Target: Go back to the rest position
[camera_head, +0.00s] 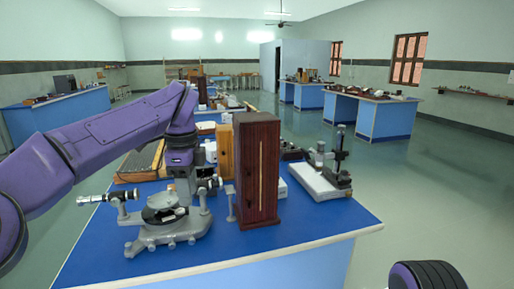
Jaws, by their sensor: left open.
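My left arm comes in from the left, bends over and points down at the bench. My left gripper (184,190) is open at its end, over the spectrometer. The grey metal spectrometer (168,230) stands upright on the blue bench top (285,232), with a round table and a tube reaching left. The gripper covers part of its back and right side. I cannot tell whether the fingers touch it. My right gripper is not in view; a dark, purple-edged part of me shows at the lower right.
A tall dark wooden box (257,170) stands close to the right of my left gripper. A white-based instrument (320,180) stands farther right. A ribbed wooden item (140,162) lies behind the spectrometer. Other blue benches (372,118) stand farther back. Green floor is open at the right.

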